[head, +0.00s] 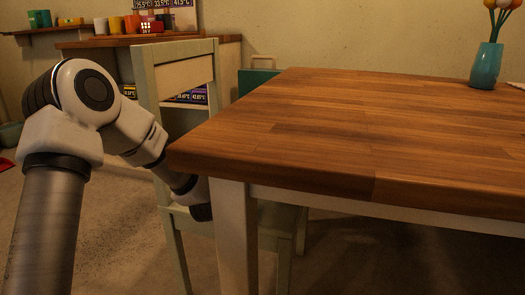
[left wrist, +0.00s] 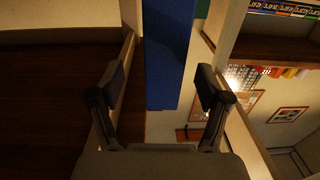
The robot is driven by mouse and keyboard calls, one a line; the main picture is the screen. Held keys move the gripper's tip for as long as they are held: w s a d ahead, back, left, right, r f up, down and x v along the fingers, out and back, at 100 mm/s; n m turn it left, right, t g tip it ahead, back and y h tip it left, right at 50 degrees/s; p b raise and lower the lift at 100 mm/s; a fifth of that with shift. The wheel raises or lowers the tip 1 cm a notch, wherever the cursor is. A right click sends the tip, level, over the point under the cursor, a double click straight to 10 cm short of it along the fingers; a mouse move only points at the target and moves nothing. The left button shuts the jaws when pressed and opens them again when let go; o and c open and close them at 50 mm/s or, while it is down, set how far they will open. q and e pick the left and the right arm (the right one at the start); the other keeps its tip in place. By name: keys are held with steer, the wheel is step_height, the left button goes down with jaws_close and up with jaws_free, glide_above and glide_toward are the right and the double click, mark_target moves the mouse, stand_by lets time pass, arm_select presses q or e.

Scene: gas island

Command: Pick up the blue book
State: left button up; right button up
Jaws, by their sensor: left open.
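The blue book (left wrist: 168,55) shows in the left wrist view as a tall blue slab entering from the top edge. Its near end lies ahead of and between the two fingers of my left gripper (left wrist: 160,85). The fingers are spread, with visible room on both sides of the book; I cannot tell how deep it is between them. In the head view my left arm reaches down behind the table corner, and its gripper is mostly hidden. The book cannot be seen in the head view. My right gripper is in neither view.
A wooden table (head: 400,125) fills the right of the head view, with a teal vase (head: 486,66) on it. A pale chair (head: 147,80) stands close behind my left arm. A wooden counter (head: 100,42) with several cups is at the back.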

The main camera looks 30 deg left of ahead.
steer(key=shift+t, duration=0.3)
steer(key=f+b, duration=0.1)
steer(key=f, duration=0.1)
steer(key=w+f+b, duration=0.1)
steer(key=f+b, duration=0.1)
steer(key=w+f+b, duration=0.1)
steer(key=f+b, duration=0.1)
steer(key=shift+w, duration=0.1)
arm_select(q)
steer(key=x, duration=0.8)
steer(key=shift+a+r, duration=0.3)
steer(key=shift+a, duration=0.05)
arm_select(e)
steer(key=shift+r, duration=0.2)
arm_select(q)
jaws_close()
